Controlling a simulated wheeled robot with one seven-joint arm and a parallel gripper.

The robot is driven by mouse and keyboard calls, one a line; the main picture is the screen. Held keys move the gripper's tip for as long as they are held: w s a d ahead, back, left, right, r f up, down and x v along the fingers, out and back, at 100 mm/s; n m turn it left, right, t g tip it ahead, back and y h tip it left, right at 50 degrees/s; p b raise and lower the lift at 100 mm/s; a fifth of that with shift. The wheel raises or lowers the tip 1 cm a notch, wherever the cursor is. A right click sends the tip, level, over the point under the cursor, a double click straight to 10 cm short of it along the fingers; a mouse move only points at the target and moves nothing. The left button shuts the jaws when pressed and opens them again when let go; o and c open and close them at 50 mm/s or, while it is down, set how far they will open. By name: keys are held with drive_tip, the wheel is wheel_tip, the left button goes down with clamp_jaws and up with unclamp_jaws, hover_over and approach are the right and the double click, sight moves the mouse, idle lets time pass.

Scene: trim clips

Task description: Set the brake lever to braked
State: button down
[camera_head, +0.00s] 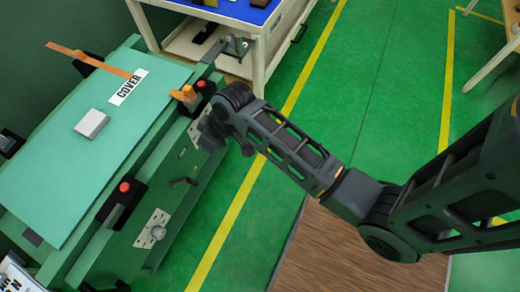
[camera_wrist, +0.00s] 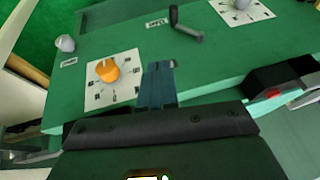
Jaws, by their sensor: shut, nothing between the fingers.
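A dark, bent lever (camera_wrist: 185,27) sticks out of the green front panel beside a small white label that is too blurred to read; it is the only lever-like part I see on this panel. It also shows in the head view (camera_head: 186,181). My gripper (camera_wrist: 158,84) is shut and empty, its fingertips in front of the panel, between the orange knob and the lever. In the head view my gripper (camera_head: 210,138) is at the panel's upper right, apart from the lever. I cannot tell whether the lever is at braked.
The orange knob (camera_wrist: 107,70) sits on a white dial plate, and a grey knob (camera_wrist: 65,43) is left of it. Another dial (camera_head: 153,229) is lower on the panel. Red-buttoned black blocks (camera_head: 123,200) stand along the edge.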

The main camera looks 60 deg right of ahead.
drive_tip(key=s+a+r+t+h+b, duration=0.1)
drive_tip(key=s+a+t, duration=0.1)
drive_tip(key=s, duration=0.6)
drive_tip(key=s+a+r+m+t+h+b, duration=0.1)
drive_tip(key=s+a+t, duration=0.1)
drive_tip(key=s, duration=0.7)
drive_tip(key=shift+a+t+b, duration=0.25)
drive_tip(key=shift+t+b, duration=0.05)
drive_tip(key=shift+t, duration=0.3)
drive_tip(key=shift+s, duration=0.1)
drive_tip(key=s+r+t, duration=0.2)
drive_tip(key=s+r, duration=0.3)
drive_tip(key=r, duration=0.4)
drive_tip(key=s+r+n+t, duration=0.1)
drive_tip(key=s+r+t, duration=0.2)
drive_tip(key=s+r, duration=0.3)
wheel_tip(320, 180, up, 4)
drive_tip(key=shift+s+a+r, duration=0.2)
drive_tip(key=shift+s+a, duration=0.05)
drive_tip(key=shift+s, duration=0.05)
